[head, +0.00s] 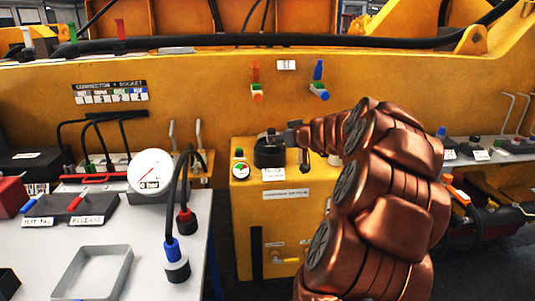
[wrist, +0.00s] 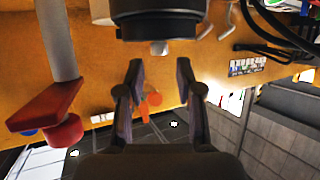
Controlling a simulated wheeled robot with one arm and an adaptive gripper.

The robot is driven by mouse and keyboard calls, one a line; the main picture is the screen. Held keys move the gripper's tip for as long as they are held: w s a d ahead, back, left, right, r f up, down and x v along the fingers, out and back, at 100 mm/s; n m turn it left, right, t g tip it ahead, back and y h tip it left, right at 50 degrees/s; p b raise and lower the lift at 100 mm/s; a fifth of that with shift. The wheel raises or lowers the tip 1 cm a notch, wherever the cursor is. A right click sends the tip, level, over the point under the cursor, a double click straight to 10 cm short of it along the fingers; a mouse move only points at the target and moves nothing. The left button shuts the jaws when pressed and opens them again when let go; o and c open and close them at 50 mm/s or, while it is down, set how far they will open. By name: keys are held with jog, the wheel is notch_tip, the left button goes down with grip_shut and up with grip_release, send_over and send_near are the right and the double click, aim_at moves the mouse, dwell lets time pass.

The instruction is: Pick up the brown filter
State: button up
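A dark, nearly black round filter housing (head: 270,153) stands on top of the yellow box in the head view, above a small label. No clearly brown filter shows; this dark cylinder is the closest match. In the wrist view a dark cylinder (wrist: 158,22) with a small pale stub below it fills the top edge, cut off by the frame. My gripper (wrist: 160,68) is open and empty, its two fingers pointing at the cylinder with a gap left. In the head view my gripper (head: 297,143) is just right of the housing, partly overlapping it.
The yellow box (head: 275,220) carries a green-red gauge beside the housing. A grey table (head: 145,262) at left holds a tray, pressure gauge and hoses. The yellow machine frame (head: 200,95) runs behind. A red lever (wrist: 50,105) is left in the wrist view.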

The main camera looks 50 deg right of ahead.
jog(key=shift+p+x, duration=0.8)
jog(key=shift+x, duration=2.35)
grip_shut()
